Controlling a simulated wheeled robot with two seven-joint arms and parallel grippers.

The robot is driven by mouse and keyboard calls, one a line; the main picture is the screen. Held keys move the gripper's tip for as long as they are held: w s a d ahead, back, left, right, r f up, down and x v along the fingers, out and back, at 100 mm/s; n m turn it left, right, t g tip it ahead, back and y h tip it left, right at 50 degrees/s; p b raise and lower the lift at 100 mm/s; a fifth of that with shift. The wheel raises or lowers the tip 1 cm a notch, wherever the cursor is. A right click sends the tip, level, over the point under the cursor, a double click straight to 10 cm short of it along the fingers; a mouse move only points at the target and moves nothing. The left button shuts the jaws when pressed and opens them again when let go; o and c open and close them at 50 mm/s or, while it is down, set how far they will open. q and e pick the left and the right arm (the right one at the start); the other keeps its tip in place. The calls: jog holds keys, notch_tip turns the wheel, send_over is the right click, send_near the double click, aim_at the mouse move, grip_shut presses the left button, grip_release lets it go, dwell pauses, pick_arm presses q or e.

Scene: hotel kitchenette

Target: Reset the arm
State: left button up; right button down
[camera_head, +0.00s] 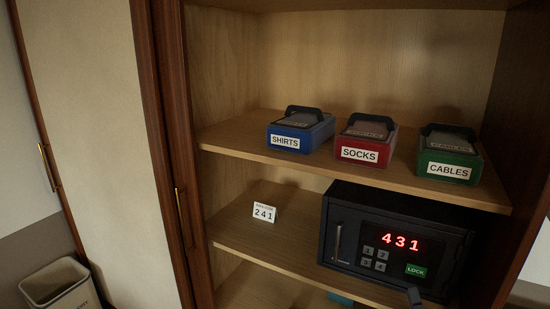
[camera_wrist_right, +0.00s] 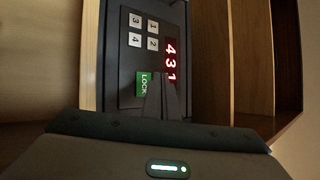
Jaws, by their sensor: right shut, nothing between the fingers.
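The display also shows in the wrist view (camera_wrist_right: 171,62). Whether the fingers touch the safe I cannot tell. My left gripper is not in view.
The shelf above (camera_head: 230,138) holds a blue SHIRTS box (camera_head: 285,143), a red SOCKS box (camera_head: 359,154) and a green CABLES box (camera_head: 448,170). Wooden cabinet walls flank the shelves. A bin (camera_head: 55,287) stands at lower left.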

jog(key=s+a+f+n+g+h, duration=0.1)
jog(key=s+a+f+n+g, duration=0.25)
jog(key=s+f+g, duration=0.35)
jog(key=s+a+f+n+g+h, duration=0.15)
jog(key=f+n+g, duration=0.3)
jog(key=f, duration=0.45)
jog(key=s+a+f+n+g+y, duration=0.1)
jog(key=s+a+f+n+g, duration=0.15)
jog(key=s, duration=0.55)
jog(key=s+a+f+n+g+y, duration=0.1)
jog(key=s+a+n+g, duration=0.25)
jog(key=s, duration=0.35)
jog(key=s+a+f+n+g, duration=0.2)
jog(key=s+a+n+g, duration=0.15)
jog(key=s, duration=0.45)
notch_tip(320, 180, down, 30)
jog(key=s+b, duration=0.1)
jog(key=s+d+f+g, duration=0.1)
jog(key=s+d+f, duration=0.1)
jog(key=s+f, duration=0.7)
jog(key=s+d+f+b, duration=0.1)
jog(key=s+d+f, duration=0.1)
jog(key=s+f, duration=0.7)
jog(key=shift+s+f+n+g, duration=0.15)
jog(key=shift+f+n+g, duration=0.05)
jog(key=shift+n+g, duration=0.25)
